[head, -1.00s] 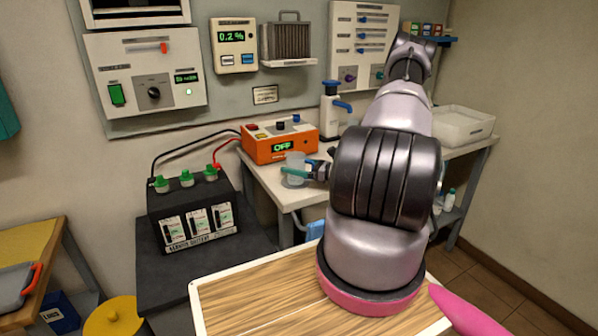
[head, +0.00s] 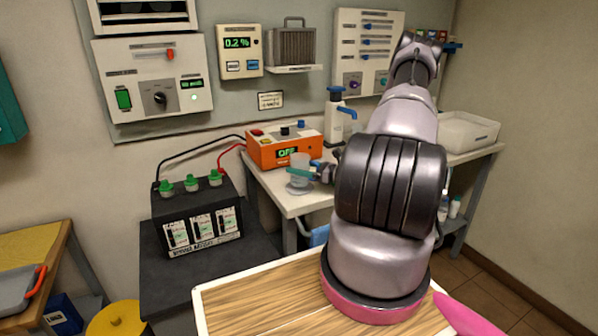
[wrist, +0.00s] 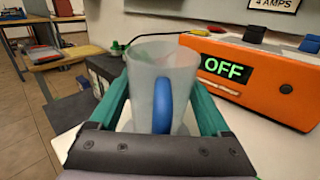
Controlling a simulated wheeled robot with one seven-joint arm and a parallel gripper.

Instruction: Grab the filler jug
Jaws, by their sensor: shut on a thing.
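The filler jug (head: 299,160) is a translucent, pale cup, upright just above the near left part of the white bench (head: 270,184). In the wrist view the jug (wrist: 146,72) shows a blue handle (wrist: 164,105) facing my wrist. My gripper (head: 301,173) has green fingers, one on each side of the jug; it is shut on the jug. In the wrist view my gripper (wrist: 160,98) hides the jug's lower part. A pale round disc (head: 299,189) lies on the bench below the jug.
An orange charger (head: 270,152) reading OFF stands close behind the jug. A black battery bank (head: 197,218) with green caps and cables stands left. A white blue-topped pump bottle (head: 338,122) and a pale tray (head: 468,131) stand farther right on the bench.

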